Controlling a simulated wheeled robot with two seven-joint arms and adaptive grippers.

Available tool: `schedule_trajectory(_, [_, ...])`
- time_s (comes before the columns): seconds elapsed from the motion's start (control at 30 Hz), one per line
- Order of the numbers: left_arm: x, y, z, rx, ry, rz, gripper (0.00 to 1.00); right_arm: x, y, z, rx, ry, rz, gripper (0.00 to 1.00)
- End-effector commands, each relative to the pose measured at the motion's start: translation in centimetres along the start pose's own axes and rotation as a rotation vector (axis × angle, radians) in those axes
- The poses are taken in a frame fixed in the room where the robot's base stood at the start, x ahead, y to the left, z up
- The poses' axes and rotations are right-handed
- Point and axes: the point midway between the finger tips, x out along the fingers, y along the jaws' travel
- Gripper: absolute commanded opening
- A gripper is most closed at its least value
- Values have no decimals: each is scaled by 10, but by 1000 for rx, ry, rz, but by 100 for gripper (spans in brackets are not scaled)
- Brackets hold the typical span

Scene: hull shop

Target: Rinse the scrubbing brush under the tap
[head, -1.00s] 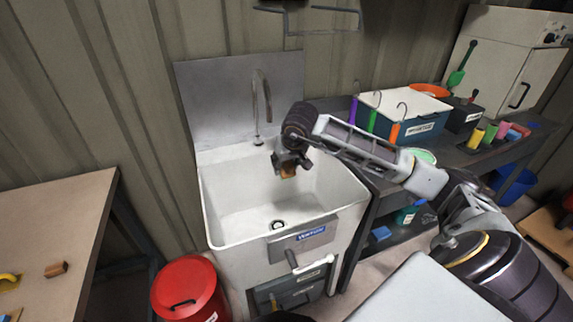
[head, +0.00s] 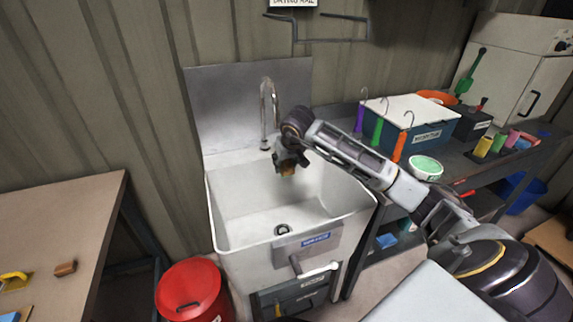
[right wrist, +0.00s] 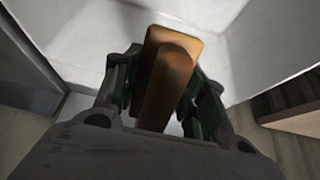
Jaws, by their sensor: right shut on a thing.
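The scrubbing brush (head: 287,171) shows as a small brown-orange piece in my right gripper (head: 286,163), over the white sink (head: 235,205). In the right wrist view the brush (right wrist: 168,75) is a wooden block between the two fingers of the right gripper (right wrist: 160,95), which is shut on it. Its bristles are hidden. The tap (head: 268,105) is a tall, thin curved spout at the sink's back. The brush is in front of the tap, a little to its right and lower in the picture. I cannot tell whether water runs. My left gripper is out of view.
A lever (head: 318,271) sticks out of the sink's front. A red lidded bin (head: 190,290) stands front left. The bench (head: 50,215) at left bears a small wooden block (head: 65,268). The basin floor looks clear.

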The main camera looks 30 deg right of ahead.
Motion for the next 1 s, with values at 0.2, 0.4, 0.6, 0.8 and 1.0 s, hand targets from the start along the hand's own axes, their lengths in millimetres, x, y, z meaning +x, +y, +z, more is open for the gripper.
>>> schedule_trajectory(0.2, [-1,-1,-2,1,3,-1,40,8,0,-11,0,0,1,22])
schedule_trajectory(0.4, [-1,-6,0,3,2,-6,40,16,0,-20,0,0,0,22])
schedule_trajectory(0.6, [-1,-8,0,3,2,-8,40,23,-1,-29,1,0,-1,22])
schedule_trajectory(0.8, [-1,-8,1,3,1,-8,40,29,-1,-36,0,0,-1,22])
schedule_trajectory(1.0, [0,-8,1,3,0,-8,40,32,-1,-39,0,0,-1,22])
